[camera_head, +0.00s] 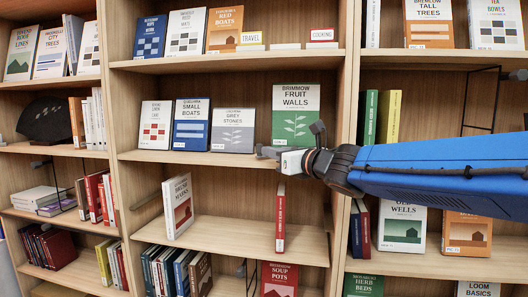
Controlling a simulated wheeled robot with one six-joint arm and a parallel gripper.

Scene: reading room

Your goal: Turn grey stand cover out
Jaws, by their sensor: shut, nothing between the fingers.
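A grey book titled Grey Stones (233,130) stands on the middle shelf of the centre bookcase with its cover facing out. I see no separate grey stand that I can make out clearly. My gripper (264,153) is at the front edge of that shelf, just right of the grey book's lower corner. Its fingers are shut and empty. I cannot tell whether the fingertips touch the book. My blue arm comes in from the right.
The green Fruit Walls book (296,112) stands behind and above my gripper. A blue Small Boats book (192,125) stands left of the grey one. Below, a red book (280,217) shows its spine and a white-covered book (179,206) stands angled, with bare shelf between.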

